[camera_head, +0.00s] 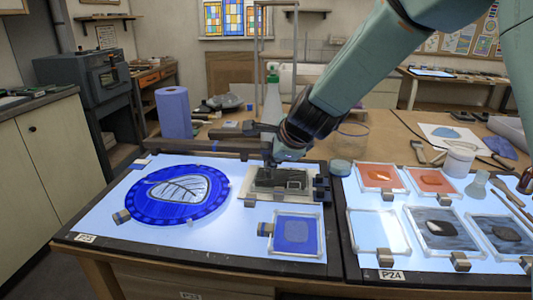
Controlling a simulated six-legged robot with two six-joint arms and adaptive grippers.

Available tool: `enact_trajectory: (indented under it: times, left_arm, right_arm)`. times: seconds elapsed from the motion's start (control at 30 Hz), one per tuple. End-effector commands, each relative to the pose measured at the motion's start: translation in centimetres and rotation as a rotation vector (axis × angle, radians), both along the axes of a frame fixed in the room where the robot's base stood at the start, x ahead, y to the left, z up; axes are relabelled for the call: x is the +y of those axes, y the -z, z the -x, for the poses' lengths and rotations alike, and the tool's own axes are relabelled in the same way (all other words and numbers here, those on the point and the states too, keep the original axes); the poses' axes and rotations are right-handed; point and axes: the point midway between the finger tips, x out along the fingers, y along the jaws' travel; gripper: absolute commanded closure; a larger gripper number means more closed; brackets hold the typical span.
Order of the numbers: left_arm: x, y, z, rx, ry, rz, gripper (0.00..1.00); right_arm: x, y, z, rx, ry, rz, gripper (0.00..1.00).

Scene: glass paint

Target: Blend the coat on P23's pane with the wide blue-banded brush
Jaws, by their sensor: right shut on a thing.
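The left light table carries the label P23 (86,238). A round blue pane (143,213) with a pale leaf lies on it, and a small blue pane (283,243) with a lighter patch lies at its front right. My right gripper (268,166) reaches down over a dark piece in a pale surround (250,190), behind the small blue pane. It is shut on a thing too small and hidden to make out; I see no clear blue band. Whether that thing touches the piece below I cannot tell. My left gripper is not in view.
The light table with the label P24 (391,275) holds several framed panes. A blue paper roll (174,112) and a spray bottle (272,100) stand behind. A glass jar (352,137) and a white tub (459,160) stand right of my arm.

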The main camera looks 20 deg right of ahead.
Motion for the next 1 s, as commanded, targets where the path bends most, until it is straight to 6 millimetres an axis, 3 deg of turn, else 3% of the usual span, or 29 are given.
enact_trajectory:
  times: [0.7, 1.0]
  left_arm:
    - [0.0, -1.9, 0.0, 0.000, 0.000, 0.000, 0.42]
    - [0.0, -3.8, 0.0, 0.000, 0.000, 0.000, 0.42]
  right_arm:
    - [-2.8, 0.2, 1.7, 0.002, 0.001, -0.002, 1.00]
    - [-4.5, 0.0, 2.8, 0.004, 0.002, -0.005, 1.00]
